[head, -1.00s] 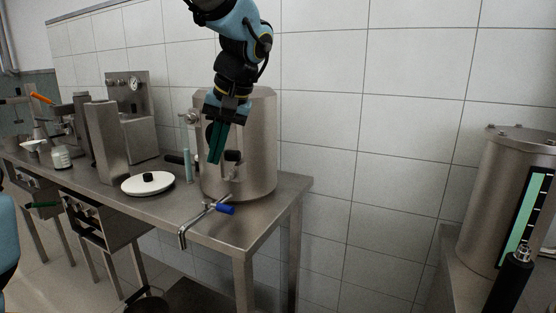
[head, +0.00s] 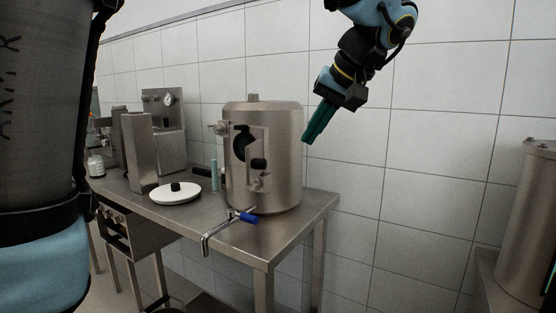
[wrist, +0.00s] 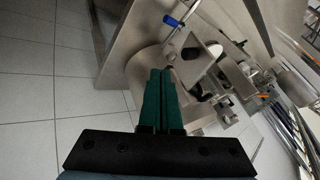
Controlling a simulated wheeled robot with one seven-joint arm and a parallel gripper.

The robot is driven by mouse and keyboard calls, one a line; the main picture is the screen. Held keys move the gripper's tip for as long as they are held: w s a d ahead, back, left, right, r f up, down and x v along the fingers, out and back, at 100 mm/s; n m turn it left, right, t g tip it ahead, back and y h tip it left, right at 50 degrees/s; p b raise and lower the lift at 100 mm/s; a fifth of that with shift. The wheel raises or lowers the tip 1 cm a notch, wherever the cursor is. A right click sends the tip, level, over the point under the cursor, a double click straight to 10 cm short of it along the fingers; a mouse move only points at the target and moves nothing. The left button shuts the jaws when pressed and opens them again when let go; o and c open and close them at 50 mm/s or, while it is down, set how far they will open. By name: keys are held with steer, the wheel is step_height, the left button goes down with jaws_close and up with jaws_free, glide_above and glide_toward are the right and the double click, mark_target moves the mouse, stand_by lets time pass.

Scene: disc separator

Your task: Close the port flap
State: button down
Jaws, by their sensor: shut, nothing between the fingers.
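The steel drum (head: 285,160) stands upright on the steel table, with a dark round port (head: 241,143) in its front. The port flap (head: 264,143) stands open, swung out to the right of the port, with a black knob (head: 258,163) low on it. In the wrist view the flap (wrist: 195,62) juts out from the drum, and the dark port (wrist: 193,91) shows beside it. My gripper (head: 309,139) has green fingers and is shut and empty. It hangs in the air right of the drum, apart from the flap. Its fingers show in the wrist view (wrist: 162,75).
A tap with a blue handle (head: 249,218) sticks out below the drum over the table (head: 225,233) edge. A white lid (head: 174,193) lies left of the drum. Free room lies right of the drum before the tiled wall (head: 420,130).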

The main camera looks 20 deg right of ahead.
mark_target(261, 161)
steer(key=w+a+f+p, duration=0.2)
steer(key=w+a+f, duration=0.3)
steer(key=w+f, duration=0.1)
steer(key=shift+w+f, duration=0.25)
steer(key=shift+w, duration=0.05)
steer(key=shift+a, duration=0.2)
